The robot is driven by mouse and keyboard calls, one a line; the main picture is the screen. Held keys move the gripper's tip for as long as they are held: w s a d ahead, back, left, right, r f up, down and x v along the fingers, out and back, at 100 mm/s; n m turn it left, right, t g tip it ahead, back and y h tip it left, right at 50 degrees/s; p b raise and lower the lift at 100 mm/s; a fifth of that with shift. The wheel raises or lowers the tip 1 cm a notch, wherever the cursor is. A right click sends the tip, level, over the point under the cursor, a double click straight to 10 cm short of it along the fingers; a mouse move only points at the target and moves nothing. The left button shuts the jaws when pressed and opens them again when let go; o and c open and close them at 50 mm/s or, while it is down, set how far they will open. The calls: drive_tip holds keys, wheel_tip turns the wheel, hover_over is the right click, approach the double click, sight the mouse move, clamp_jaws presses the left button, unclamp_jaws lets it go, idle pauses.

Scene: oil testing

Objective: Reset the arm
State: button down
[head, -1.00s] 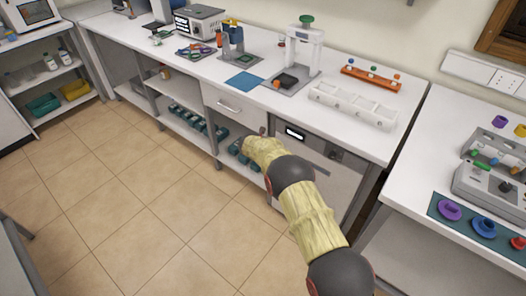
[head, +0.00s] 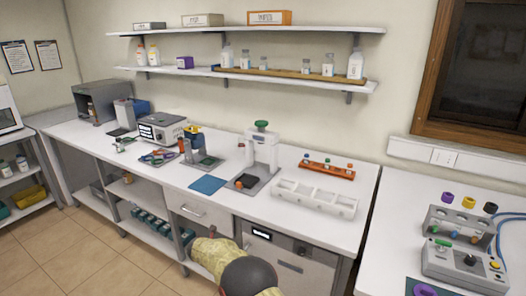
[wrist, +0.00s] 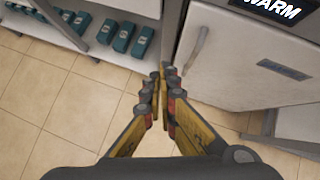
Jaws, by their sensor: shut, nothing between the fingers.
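My gripper (wrist: 159,80) shows in the wrist view with its yellow and dark fingers brought together at the tips. It is shut and empty, pointing at the floor in front of the bench's lower part. In the head view my arm shows at the bottom centre, in front of the bench drawer (head: 199,212) and the cabinet with a small display. The fingers themselves are hidden in the head view.
The white bench (head: 325,228) carries a press (head: 262,150), a blue mat (head: 207,185), a white slotted rack (head: 314,198) and an orange strip (head: 327,169). Teal boxes (wrist: 123,37) sit on the low shelf. Tiled floor (wrist: 62,107) is clear below my gripper.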

drive_tip(key=s+a+n+y, duration=0.5)
drive_tip(key=a+n, duration=0.3)
drive_tip(key=n, duration=0.6)
drive_tip(key=s+d+r+n+g+y, duration=0.1)
drive_tip(key=s+d+r+n+g, duration=0.15)
drive_tip(key=s+r+n, duration=0.4)
drive_tip(key=s+d+r+n+g+y, duration=0.1)
drive_tip(key=s+d+r+n+g, duration=0.1)
drive_tip(key=s+d+r+n, duration=0.35)
drive_tip(key=s+d+r+n+h, duration=0.2)
drive_tip(key=s+d+r, duration=0.5)
drive_tip(key=s+d, duration=0.4)
drive_tip(key=s+d+r+n+t+h, duration=0.1)
drive_tip(key=s+d+r+n+h, duration=0.1)
drive_tip(key=s+d+r+n, duration=0.3)
drive_tip(key=s+d+r+n+t+h, duration=0.1)
drive_tip(key=s+d+r+n, duration=0.2)
drive_tip(key=s+d+r, duration=0.8)
drive_tip(key=s+d, duration=0.4)
drive_tip(key=d, duration=0.3)
drive_tip(key=s+d, duration=0.4)
drive_tip(key=d, duration=0.3)
drive_tip(key=shift+s+r+n+h, duration=0.2)
drive_tip(key=shift+s+n+h, duration=0.05)
drive_tip(key=shift+n+h, duration=0.15)
drive_tip(key=c, duration=2.6)
unclamp_jaws()
